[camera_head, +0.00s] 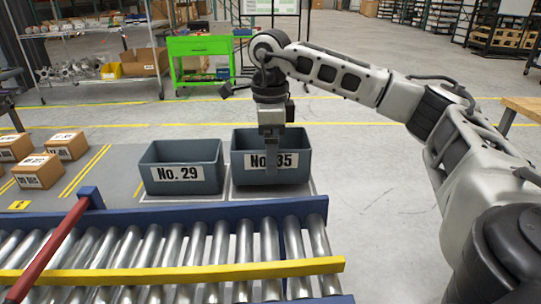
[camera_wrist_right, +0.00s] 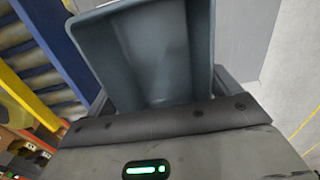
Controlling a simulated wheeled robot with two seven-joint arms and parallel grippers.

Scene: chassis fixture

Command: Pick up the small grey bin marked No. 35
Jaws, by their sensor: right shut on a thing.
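The grey bin marked No. 35 (camera_head: 300,148) stands upright on a flat plate behind the roller conveyor in the head view. My right gripper (camera_head: 271,165) reaches down over it from above and is shut on its near wall, with one finger in front of the label. The bin's inside (camera_wrist_right: 155,60) fills the upper middle of the right wrist view and looks empty. The fingertips are hidden in the wrist view. My left gripper is in neither view.
A similar grey bin marked No. 29 (camera_head: 180,168) stands close on the left. The roller conveyor (camera_head: 190,245) with blue rails lies in front. Cardboard boxes (camera_head: 66,146) sit at the far left. A green cart (camera_head: 200,47) is behind.

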